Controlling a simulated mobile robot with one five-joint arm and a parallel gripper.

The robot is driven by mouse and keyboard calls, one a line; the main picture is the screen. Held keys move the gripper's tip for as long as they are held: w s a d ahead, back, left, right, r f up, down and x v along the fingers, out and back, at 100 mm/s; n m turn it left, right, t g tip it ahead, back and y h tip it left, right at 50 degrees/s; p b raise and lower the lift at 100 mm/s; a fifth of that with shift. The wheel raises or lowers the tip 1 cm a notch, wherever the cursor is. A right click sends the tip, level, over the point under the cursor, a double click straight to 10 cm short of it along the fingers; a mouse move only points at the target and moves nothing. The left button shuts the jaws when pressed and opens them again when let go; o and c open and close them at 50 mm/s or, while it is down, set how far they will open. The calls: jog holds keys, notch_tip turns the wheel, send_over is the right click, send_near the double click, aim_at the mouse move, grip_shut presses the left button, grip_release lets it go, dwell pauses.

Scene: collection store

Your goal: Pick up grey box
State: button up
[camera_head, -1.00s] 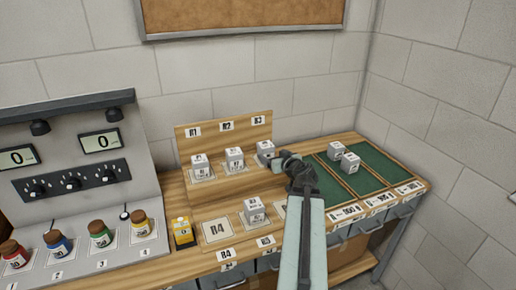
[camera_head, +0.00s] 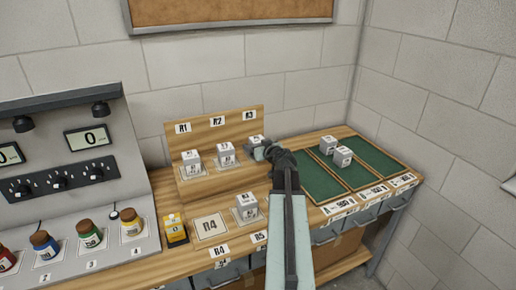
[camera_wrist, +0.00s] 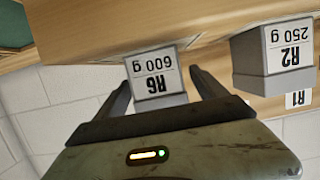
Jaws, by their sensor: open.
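A grey box (camera_head: 256,139) sits on the wooden shelf under the R3 sign, partly hidden by my gripper (camera_head: 257,151).
More grey boxes stand under R1 (camera_head: 192,162), on the lower bench (camera_head: 245,208) and on green trays (camera_head: 371,160) at right. The square marked R4 (camera_head: 210,226) is empty.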

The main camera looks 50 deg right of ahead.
aim_at(258, 139)
grip_shut()
jog(key=shift+r, duration=0.15)
notch_tip(258, 139, up, 10)
jog(key=p, duration=1)
